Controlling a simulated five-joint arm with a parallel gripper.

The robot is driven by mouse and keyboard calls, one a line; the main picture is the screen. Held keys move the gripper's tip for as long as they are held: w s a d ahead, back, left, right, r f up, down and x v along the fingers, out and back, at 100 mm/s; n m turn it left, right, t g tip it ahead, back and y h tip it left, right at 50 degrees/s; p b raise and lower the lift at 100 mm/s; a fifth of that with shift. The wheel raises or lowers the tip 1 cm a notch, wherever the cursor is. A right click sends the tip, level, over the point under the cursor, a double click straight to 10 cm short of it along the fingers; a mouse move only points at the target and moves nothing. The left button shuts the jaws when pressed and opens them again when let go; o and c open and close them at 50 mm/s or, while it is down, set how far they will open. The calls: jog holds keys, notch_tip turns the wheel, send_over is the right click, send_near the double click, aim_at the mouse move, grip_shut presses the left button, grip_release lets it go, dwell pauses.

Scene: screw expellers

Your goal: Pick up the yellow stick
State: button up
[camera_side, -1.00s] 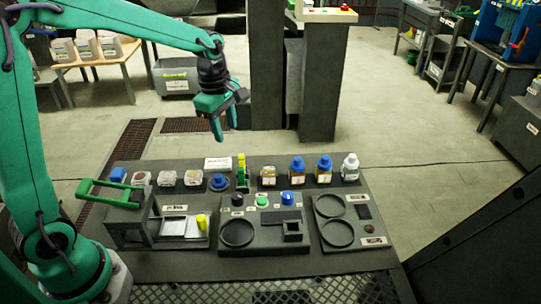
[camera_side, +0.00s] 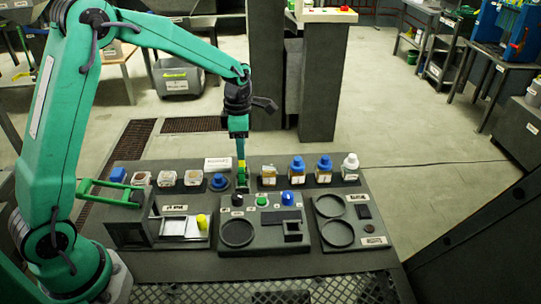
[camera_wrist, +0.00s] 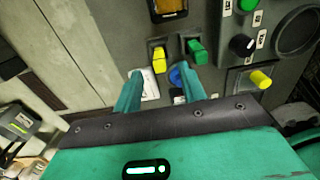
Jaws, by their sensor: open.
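The yellow stick (camera_side: 241,165) stands in the back row of the dark workbench, close to a green stick (camera_side: 241,181). In the wrist view the yellow stick (camera_wrist: 158,59) lies just beyond my fingertips, within the gap between them, and the green stick (camera_wrist: 196,50) is to its right. My gripper (camera_side: 239,154) points down right above the yellow stick in the side view. In the wrist view my gripper (camera_wrist: 163,71) has its fingers spread, with nothing held. Whether a fingertip touches the stick cannot be told.
A control panel (camera_side: 262,236) with knobs lies in front. A separate yellow cylinder (camera_side: 201,221) stands on the front-left device.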

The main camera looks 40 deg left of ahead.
aim_at(241, 162)
jog(key=shift+a+f, duration=0.1)
jog(key=shift+f, duration=3.05)
grip_shut()
